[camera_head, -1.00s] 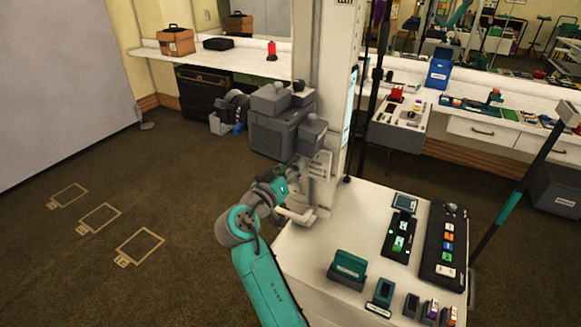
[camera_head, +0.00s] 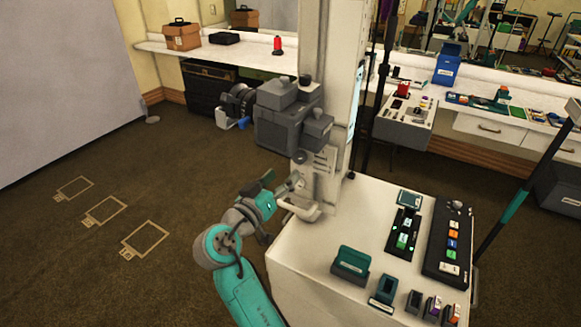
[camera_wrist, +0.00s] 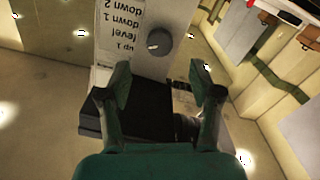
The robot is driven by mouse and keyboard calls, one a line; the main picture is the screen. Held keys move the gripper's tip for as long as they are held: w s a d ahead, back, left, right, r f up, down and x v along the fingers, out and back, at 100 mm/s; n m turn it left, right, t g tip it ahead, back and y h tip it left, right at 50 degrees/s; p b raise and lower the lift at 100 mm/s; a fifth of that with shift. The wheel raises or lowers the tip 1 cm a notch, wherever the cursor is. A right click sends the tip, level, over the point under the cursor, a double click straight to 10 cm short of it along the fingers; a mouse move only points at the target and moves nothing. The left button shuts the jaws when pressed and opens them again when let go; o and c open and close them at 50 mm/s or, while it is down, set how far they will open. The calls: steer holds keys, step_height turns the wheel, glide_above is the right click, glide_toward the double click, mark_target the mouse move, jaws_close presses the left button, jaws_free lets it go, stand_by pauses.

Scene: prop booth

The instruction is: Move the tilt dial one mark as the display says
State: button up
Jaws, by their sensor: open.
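The tilt dial (camera_wrist: 159,43) is a round grey knob with a pale mark at its lower left, on a pale panel in the wrist view. Beside it a white label (camera_wrist: 118,35) reads upside down: down 2, down 1, level, up 1. In the head view the dial (camera_head: 301,157) is small on the column's front. My gripper (camera_wrist: 160,80) is open and empty, its two fingers either side of the space below the dial, apart from it. In the head view my gripper (camera_head: 277,186) is left of the column. The display (camera_head: 355,100) is edge-on and unreadable.
A pale handle (camera_head: 300,209) juts from the column close to my gripper. A grey boxy head unit (camera_head: 288,118) hangs above it. The white cabinet top (camera_head: 320,255) carries button panels and small holders at right. The floor at left is open.

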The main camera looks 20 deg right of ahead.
steer(key=shift+v, duration=2.35)
